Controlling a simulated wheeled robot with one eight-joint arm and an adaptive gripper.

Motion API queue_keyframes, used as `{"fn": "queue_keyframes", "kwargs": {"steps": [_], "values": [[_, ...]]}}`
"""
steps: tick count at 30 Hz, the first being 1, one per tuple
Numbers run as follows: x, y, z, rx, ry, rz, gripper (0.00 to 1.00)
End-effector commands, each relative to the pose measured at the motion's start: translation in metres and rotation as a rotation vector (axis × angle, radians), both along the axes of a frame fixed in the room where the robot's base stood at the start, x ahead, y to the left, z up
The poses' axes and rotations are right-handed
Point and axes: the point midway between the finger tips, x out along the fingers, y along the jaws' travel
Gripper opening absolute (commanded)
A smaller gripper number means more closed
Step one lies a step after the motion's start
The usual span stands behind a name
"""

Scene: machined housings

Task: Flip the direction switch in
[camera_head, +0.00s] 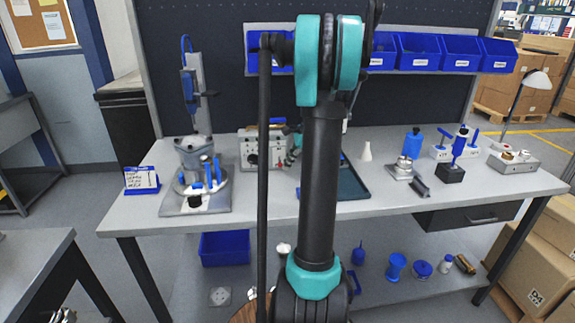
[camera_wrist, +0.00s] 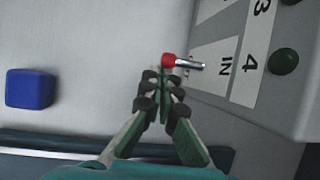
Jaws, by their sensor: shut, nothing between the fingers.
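The direction switch (camera_wrist: 190,64) is a metal toggle lever with a red tip. It sticks out from the grey face of a control box (camera_wrist: 300,95), beside a white label reading "IN". My gripper (camera_wrist: 162,77) is shut and empty. Its fingertips are right by the red tip in the wrist view; I cannot tell whether they touch it. In the head view the control box (camera_head: 258,150) stands on the bench, and my gripper is at its right side, partly hidden by my arm.
A dark green knob (camera_wrist: 283,61) sits by the number 4 on the box. A blue block (camera_wrist: 30,89) lies to the left. In the head view a tray (camera_head: 352,184) lies right of the box, and a machine (camera_head: 193,152) stands left of it.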

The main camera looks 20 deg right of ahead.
Motion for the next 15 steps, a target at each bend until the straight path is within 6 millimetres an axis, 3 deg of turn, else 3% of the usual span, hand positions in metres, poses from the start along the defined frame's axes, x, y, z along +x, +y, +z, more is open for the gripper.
{"fn": "queue_keyframes", "kwargs": {"steps": [15], "values": [[-0.0002,0.0002,0.0071,0.0,-0.002,0.0,0.0]]}}
